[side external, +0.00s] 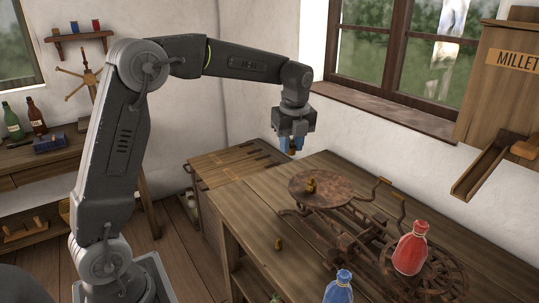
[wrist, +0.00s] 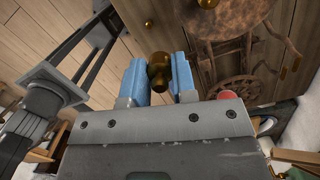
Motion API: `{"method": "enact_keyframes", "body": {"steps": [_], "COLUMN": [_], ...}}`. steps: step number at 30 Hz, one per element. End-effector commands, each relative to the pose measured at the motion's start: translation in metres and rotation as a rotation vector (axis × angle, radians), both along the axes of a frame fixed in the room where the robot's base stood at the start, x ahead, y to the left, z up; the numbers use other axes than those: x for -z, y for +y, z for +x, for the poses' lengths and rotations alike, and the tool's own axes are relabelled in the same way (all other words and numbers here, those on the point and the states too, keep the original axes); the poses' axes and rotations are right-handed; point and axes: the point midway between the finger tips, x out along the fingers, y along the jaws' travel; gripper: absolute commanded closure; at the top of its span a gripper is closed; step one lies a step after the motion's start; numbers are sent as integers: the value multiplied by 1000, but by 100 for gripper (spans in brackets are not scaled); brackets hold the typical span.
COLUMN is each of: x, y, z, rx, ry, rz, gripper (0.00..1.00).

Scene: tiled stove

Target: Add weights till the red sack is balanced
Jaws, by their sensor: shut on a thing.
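My gripper (side external: 292,145) is above the bench, behind and left of the scale's round plate. In the wrist view its blue fingers (wrist: 160,80) are shut on a brass weight (wrist: 159,72). The red sack (side external: 410,248) sits on the scale's right-hand, near pan (side external: 456,280); a bit of red shows in the wrist view (wrist: 228,95). One brass weight (side external: 311,186) stands on the round plate (side external: 325,196). Another small weight (side external: 279,244) stands on the bench left of the scale. I cannot tell whether the scale beam is level.
A blue sack (side external: 338,289) stands at the near edge of the bench. A wooden millet bin (side external: 505,75) with a chute hangs on the right wall. Bare bench top (side external: 245,208) lies left of the scale. A side table with bottles (side external: 36,117) stands at far left.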

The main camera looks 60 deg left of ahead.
Motion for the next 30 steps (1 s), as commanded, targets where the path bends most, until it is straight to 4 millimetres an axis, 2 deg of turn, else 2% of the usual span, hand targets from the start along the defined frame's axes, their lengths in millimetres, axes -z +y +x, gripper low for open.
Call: {"method": "enact_keyframes", "body": {"steps": [1,6,12,21,27,30], "x": [1,1,8,17,23,35], "y": [-2,-10,-22,-36,-42,-42], "z": [17,66,111,143,153,152], "rx": [38,180,339,482,538,536], "ry": [1,3,2,-1,-2,0], "rz": [-1,-3,-2,0,1,0], "gripper": [100,100,100,100,100,100]}}
